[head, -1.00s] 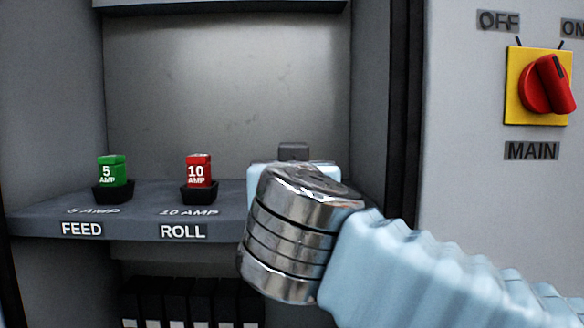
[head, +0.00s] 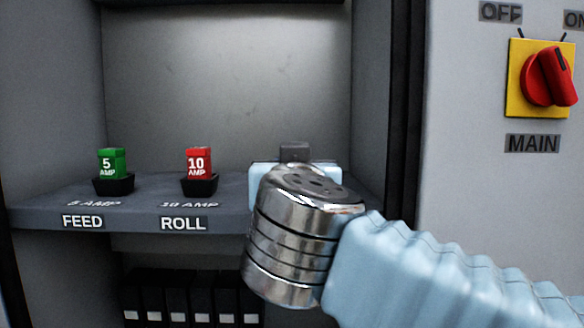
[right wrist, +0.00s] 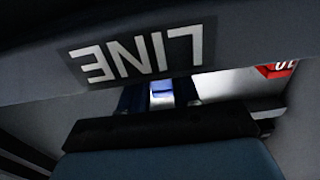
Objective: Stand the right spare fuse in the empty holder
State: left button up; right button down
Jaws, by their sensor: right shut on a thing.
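My right gripper (right wrist: 161,100) is shut on a small blue and white fuse (right wrist: 162,89), of which only a sliver shows between the fingers in the right wrist view. In that view the gripper is close to the shelf edge with the LINE label (right wrist: 137,54), which appears upside down. In the head view my right wrist and forearm cover the right part of the shelf (head: 150,192), hiding the fingers, the fuse and the empty holder. I cannot tell whether the fuse touches a holder. My left gripper is not in view.
A green 5 AMP fuse (head: 111,162) stands in the FEED holder and a red 10 AMP fuse (head: 198,162) in the ROLL holder. The cabinet's right side wall (head: 368,120) is close to my wrist. A red MAIN switch (head: 548,78) is at the right.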

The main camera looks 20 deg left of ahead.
jog(key=shift+a+f, duration=0.1)
jog(key=shift+f, duration=0.4)
jog(key=c, duration=0.8)
grip_release()
jog(key=shift+f, duration=0.1)
jog(key=shift+o, duration=0.3)
jog(key=shift+s+f, duration=0.1)
jog(key=shift+s, duration=0.3)
jog(key=v, duration=1.3)
jog(key=shift+d+r, duration=0.25)
jog(key=shift+r, duration=0.35)
jog(key=shift+s, duration=0.1)
